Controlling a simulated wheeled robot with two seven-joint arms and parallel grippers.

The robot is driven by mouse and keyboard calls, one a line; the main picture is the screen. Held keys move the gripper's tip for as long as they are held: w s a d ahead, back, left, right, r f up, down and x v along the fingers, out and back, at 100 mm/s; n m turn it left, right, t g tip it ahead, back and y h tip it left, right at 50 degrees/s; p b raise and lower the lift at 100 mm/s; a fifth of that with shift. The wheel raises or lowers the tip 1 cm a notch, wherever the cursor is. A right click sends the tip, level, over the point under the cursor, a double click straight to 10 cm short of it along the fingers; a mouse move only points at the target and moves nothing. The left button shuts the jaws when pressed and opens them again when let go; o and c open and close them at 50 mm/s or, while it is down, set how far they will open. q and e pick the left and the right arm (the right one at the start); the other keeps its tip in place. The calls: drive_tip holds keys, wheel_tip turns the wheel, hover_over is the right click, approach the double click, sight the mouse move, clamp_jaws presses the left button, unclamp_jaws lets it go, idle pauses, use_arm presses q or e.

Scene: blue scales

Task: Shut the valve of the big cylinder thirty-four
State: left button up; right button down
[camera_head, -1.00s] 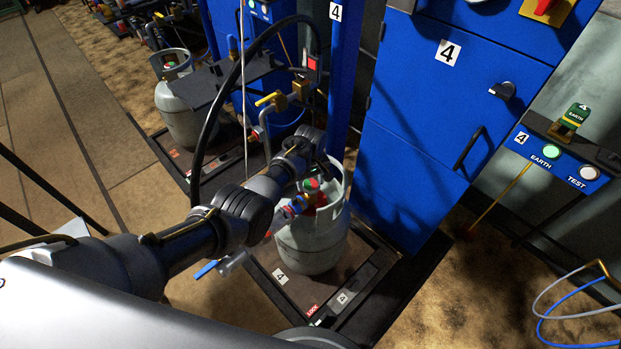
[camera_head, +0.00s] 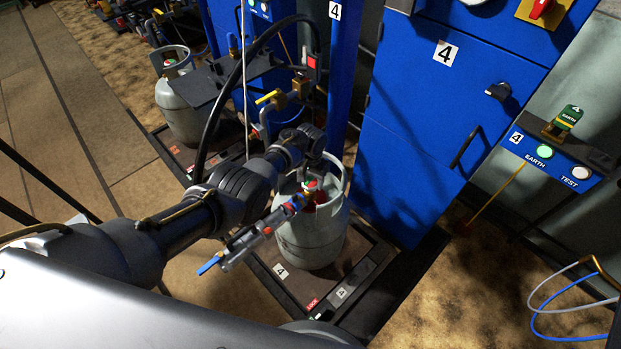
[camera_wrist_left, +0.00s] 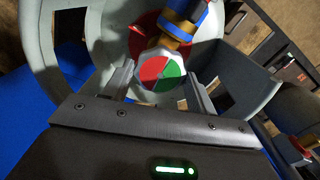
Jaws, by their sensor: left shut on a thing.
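A grey gas cylinder (camera_head: 312,245) with a collar stands upright on the scale platform (camera_head: 262,285) marked 4. No number is readable on the cylinder. Its red and green valve knob (camera_head: 310,184) sits inside the collar; it also shows in the left wrist view (camera_wrist_left: 160,76). My left gripper (camera_wrist_left: 158,88) reaches down into the collar from above and is shut on the knob, one finger on each side. In the head view its fingers are partly hidden by the collar and wrist. A filling connector (camera_head: 262,232) with a blue lever (camera_head: 209,264) sits on the valve outlet. My right gripper is not in view.
A blue cabinet (camera_head: 405,150) marked 4 stands close right of the cylinder. A blue post and a black hose (camera_head: 212,125) rise behind it. Another grey cylinder (camera_head: 187,105) stands on a scale at back left. The floor at left is clear.

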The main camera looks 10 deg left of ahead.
use_arm(q)
drive_tip(key=m, duration=0.6)
drive_tip(key=shift+b, duration=0.3)
drive_tip(key=shift+m, duration=1.6)
drive_tip(key=m+b, duration=0.2)
drive_tip(key=m, duration=0.4)
drive_tip(key=shift+m, duration=0.4)
drive_tip(key=shift+m+b, duration=0.6)
drive_tip(key=shift+m, duration=0.6)
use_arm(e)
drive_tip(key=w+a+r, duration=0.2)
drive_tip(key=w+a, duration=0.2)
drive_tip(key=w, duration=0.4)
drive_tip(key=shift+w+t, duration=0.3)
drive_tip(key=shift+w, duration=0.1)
use_arm(q)
drive_tip(key=o, duration=1)
drive_tip(key=shift+s, duration=0.1)
